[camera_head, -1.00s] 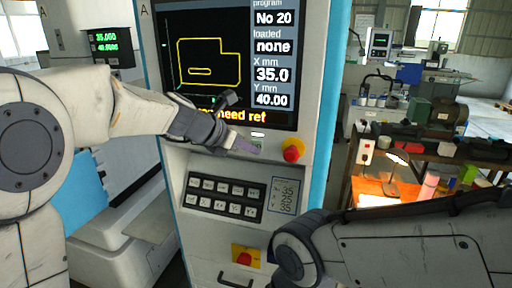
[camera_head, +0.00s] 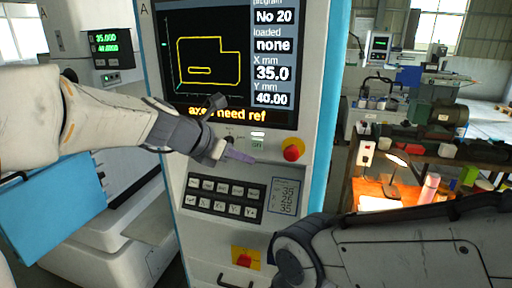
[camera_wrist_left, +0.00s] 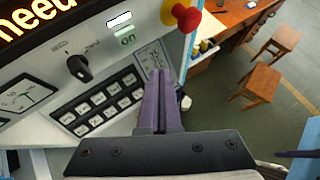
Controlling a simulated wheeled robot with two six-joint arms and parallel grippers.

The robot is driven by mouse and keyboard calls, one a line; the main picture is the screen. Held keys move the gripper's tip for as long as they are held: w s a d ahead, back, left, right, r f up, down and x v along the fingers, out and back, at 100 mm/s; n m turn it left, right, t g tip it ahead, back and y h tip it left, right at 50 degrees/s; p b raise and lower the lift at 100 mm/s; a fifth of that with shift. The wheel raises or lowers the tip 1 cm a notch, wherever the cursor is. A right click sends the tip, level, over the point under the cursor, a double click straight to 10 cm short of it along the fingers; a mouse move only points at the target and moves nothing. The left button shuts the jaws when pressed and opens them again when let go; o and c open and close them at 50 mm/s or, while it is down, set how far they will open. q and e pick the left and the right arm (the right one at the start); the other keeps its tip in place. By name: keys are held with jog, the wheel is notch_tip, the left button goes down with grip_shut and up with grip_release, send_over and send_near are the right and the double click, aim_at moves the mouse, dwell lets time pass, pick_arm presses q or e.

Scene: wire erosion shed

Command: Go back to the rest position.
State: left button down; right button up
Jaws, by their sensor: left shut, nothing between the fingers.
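My left gripper (camera_head: 238,155) is in front of the control panel (camera_head: 178,180), just below the screen and left of the red emergency stop knob (camera_head: 292,150). Its purple fingers are shut with nothing between them. In the left wrist view the shut fingers (camera_wrist_left: 160,105) point over the panel, beside the black key pad (camera_wrist_left: 100,104); I cannot tell whether they touch it. My right arm crosses the lower right of the head view, and its gripper is out of the picture.
The screen (camera_head: 225,60) reads "need ref" and "loaded none". A black selector knob (camera_wrist_left: 78,68) and a lit "ON" button (camera_wrist_left: 126,40) are on the panel. A workbench (camera_head: 460,160) with a lamp stands at right. Wooden stools (camera_wrist_left: 262,82) stand on the open floor.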

dwell(0.5)
pick_arm(q)
jog(key=s+d+f+m+g+y+b, duration=0.2)
jog(key=s+d+f+m+g+b, duration=0.2)
jog(key=s+f+m, duration=0.9)
jog(key=s+a+f+m+g+y+b, duration=0.1)
jog(key=s+a+f+m, duration=0.3)
jog(key=s+m, duration=0.4)
jog(key=s+a+f+m+g+y+b, duration=0.2)
jog(key=s+a+f+m+y, duration=0.2)
jog(key=s+f+m, duration=0.3)
jog(key=s+m, duration=0.2)
jog(key=m, duration=0.3)
jog(key=shift+f+m, duration=0.3)
jog(key=shift+m, duration=0.1)
